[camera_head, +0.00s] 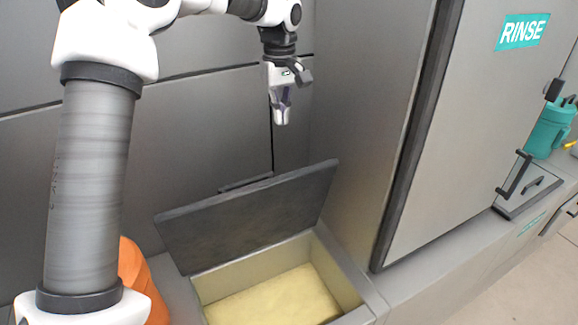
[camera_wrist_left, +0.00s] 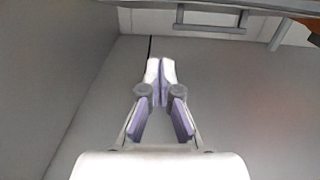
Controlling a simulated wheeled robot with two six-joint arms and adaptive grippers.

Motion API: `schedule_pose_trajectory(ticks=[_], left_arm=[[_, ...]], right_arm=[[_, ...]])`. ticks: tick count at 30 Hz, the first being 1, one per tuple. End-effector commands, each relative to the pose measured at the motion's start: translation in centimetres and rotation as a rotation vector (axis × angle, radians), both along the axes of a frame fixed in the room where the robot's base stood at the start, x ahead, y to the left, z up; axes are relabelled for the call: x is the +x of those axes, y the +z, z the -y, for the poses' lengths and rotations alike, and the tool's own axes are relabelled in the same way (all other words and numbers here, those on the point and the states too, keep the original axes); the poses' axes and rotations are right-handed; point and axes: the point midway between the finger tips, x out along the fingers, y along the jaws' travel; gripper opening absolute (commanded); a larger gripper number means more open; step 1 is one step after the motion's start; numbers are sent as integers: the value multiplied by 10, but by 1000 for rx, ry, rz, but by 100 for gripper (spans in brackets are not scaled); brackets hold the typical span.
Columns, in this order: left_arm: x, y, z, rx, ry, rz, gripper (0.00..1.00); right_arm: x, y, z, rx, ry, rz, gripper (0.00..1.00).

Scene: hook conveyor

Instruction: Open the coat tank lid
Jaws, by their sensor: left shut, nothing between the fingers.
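The tank (camera_head: 372,300) stands at the bottom middle of the head view, with yellowish content (camera_head: 275,303) inside. Its dark grey lid (camera_head: 250,218) is raised and tilted back, so the tank's mouth is open. A handle bar (camera_head: 245,182) shows at the lid's upper edge. No coat label is visible on it. My left gripper (camera_head: 281,118) hangs above and behind the lid, apart from it, fingers pointing down. In the left wrist view the gripper (camera_wrist_left: 160,62) has its fingertips together with nothing between them. My right gripper is not in view.
An orange object (camera_head: 140,275) is partly hidden behind my left arm. A teal container (camera_head: 550,128) and a small handled lid (camera_head: 530,190) are at the far right. Grey wall panels (camera_head: 200,120) stand behind.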

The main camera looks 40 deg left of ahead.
Motion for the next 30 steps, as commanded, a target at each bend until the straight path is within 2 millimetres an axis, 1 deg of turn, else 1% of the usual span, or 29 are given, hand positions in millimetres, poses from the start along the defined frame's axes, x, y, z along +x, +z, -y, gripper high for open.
schedule_pose_trajectory(ticks=[1,5,8,18,21,24,27,30], left_arm=[[0,-5,0,0,0,0,0],[0,-12,0,0,0,-4,0],[-1,-28,0,-2,-1,-5,0],[-1,-101,0,-2,0,-5,0],[-9,-103,17,1,-4,-3,0],[-15,-107,28,0,-2,-3,0],[-17,-110,33,0,-1,-1,0],[-18,-112,34,0,-1,-1,0]], right_arm=[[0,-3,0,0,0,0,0],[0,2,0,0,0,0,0],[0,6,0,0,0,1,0],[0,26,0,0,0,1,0],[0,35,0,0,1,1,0],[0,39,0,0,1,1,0],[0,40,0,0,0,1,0],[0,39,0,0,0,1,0]])
